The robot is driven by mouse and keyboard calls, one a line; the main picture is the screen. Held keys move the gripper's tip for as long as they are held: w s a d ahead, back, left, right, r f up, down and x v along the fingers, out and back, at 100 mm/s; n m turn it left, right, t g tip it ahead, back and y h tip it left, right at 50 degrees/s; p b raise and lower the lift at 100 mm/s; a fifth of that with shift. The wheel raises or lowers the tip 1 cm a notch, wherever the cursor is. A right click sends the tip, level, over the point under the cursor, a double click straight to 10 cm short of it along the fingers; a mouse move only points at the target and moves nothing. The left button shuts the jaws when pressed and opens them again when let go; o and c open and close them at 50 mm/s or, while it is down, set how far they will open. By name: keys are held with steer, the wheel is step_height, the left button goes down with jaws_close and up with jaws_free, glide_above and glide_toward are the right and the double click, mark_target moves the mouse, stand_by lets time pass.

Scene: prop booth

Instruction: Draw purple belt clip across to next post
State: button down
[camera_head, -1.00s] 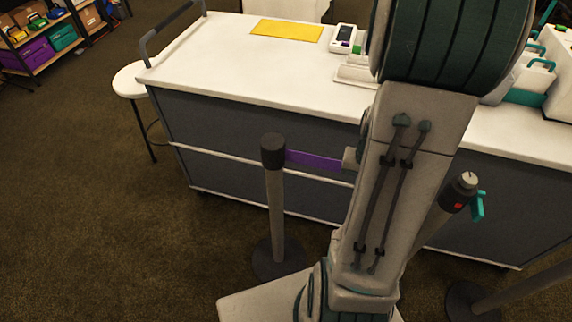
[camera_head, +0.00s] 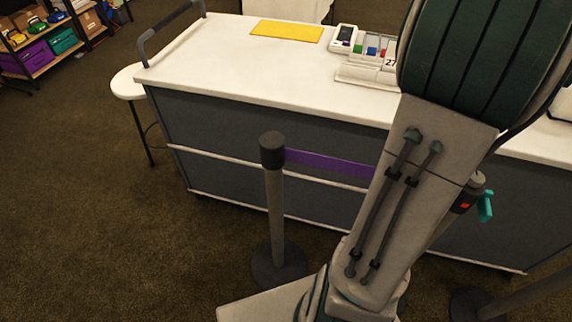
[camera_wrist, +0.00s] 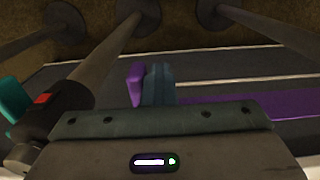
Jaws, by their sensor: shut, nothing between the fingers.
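In the head view, a purple belt (camera_head: 325,163) stretches right from the dark-topped post (camera_head: 273,190) and passes behind my arm. In the wrist view, the belt (camera_wrist: 255,105) runs from the right edge toward my gripper (camera_wrist: 158,84). My fingers are shut. A purple clip-like piece (camera_wrist: 135,84) shows just left of the fingertips, seemingly against them; its link to the belt is hidden. Another post head (camera_wrist: 48,112), with a red mark and a teal clip (camera_wrist: 14,98), stands left of the gripper. In the head view that post head (camera_head: 466,196) is partly behind my arm.
A white-topped counter (camera_head: 230,65) stands behind the belt, bearing a yellow sheet (camera_head: 287,30) and a card reader (camera_head: 343,38). A white stool (camera_head: 128,82) is at its left end. Another post base (camera_head: 478,304) lies at the lower right. Carpet at left is clear.

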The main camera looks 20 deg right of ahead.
steer(key=s+d, duration=0.1)
steer(key=s+d+b, duration=0.1)
steer(key=d, duration=0.1)
steer(key=shift+s+d, duration=0.2)
stand_by(0.7)
step_height(320, 180, up, 8)
steer(key=p, duration=0.5)
steer(key=shift+p, duration=0.4)
